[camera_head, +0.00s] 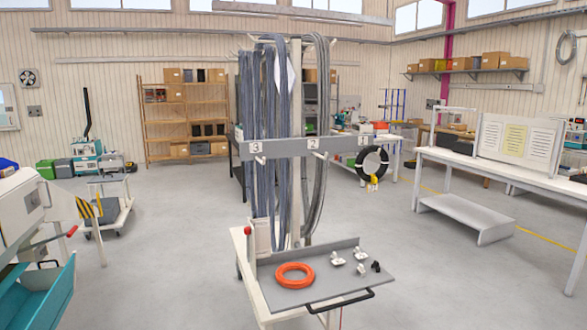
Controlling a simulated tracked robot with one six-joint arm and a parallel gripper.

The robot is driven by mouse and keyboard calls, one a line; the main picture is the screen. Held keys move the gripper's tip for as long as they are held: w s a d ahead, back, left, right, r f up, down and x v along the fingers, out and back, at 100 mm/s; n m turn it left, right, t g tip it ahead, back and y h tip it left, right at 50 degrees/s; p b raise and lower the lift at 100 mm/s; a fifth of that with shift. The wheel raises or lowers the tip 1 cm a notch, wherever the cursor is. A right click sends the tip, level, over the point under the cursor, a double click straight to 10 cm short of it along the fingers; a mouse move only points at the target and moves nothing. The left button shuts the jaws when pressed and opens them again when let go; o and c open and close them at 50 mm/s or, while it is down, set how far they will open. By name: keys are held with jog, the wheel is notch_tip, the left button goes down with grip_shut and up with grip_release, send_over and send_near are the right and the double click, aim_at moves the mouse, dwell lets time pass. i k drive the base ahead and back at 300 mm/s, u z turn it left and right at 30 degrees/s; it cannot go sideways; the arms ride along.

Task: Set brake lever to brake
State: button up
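No lever in view is clearly labelled as the brake lever. A short upright lever with a red ball knob (247,230) stands at the left rear corner of the cart (252,281) in the middle. A second lever-like part, a red-tipped handle (72,231), sticks out from the white machine (20,212) at the left edge. I cannot tell which of these is the brake lever, nor which position either is set to. My gripper and arm are not in view.
A rack with grey hanging cables (270,140) and a numbered bar (300,147) rises from the cart. Its grey tray (330,262) holds an orange ring (295,275) and small fittings. A long white table (500,175) stands right. Open grey floor lies on both sides.

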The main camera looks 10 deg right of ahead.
aim_at(247, 229)
jog(key=z, duration=0.4)
jog(key=k, duration=0.9)
jog(key=z, duration=0.75)
jog(key=i, duration=1.7)
jog(key=u, duration=0.85)
jog(key=i, duration=0.9)
jog(key=u, duration=0.65)
